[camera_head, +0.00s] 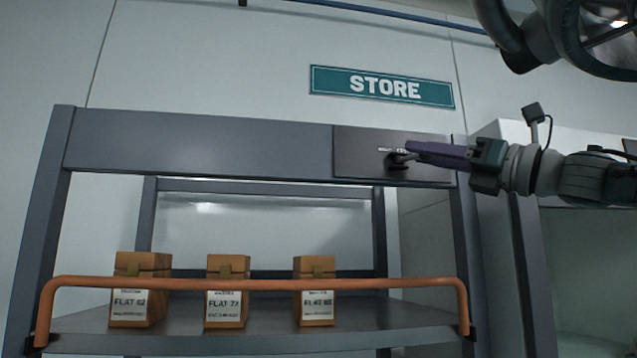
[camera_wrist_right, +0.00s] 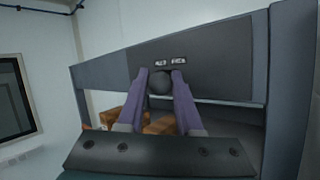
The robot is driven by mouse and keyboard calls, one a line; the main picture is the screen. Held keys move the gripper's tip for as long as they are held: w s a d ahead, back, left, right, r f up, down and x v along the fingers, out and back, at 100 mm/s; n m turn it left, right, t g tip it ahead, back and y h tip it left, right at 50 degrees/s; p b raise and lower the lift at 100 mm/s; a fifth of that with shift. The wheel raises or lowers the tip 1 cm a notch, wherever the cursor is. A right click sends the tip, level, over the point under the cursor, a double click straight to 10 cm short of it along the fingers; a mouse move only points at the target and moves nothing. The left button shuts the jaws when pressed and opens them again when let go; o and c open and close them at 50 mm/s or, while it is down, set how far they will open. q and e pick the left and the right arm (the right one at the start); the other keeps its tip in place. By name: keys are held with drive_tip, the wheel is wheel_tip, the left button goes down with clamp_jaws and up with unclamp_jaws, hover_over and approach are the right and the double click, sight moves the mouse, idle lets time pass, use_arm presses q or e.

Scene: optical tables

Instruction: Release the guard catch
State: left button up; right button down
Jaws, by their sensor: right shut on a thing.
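The guard catch shows as a dark knob (camera_head: 397,161) on a dark plate (camera_head: 355,150) at the right of the rack's top beam. My right gripper (camera_head: 408,151) reaches in from the right, with its purple fingers at the knob. In the right wrist view the round dark knob (camera_wrist_right: 160,82) sits between the two fingers (camera_wrist_right: 161,76), which are shut on it. Small white lettering above it is too small to read. An orange guard bar (camera_head: 250,284) runs across the rack's front, before the boxes. My left gripper is not in view.
Three brown labelled boxes, left (camera_head: 140,290), middle (camera_head: 227,292) and right (camera_head: 316,291), stand on the rack shelf (camera_head: 270,341) behind the bar. A STORE sign (camera_head: 381,87) hangs on the wall above. The rack's right post (camera_head: 470,250) stands below my right wrist.

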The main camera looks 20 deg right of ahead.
idle(0.3)
drive_tip(key=c, duration=0.6)
unclamp_jaws()
drive_tip(key=shift+w, duration=0.1)
drive_tip(key=shift+f, duration=0.1)
drive_tip(key=shift+s+d+f+b, duration=0.15)
drive_tip(key=shift+s+f+b, duration=0.1)
drive_tip(key=shift+b, duration=0.2)
drive_tip(key=b+v, duration=0.9)
drive_tip(key=shift+s+r, duration=0.15)
drive_tip(key=shift+s, duration=0.05)
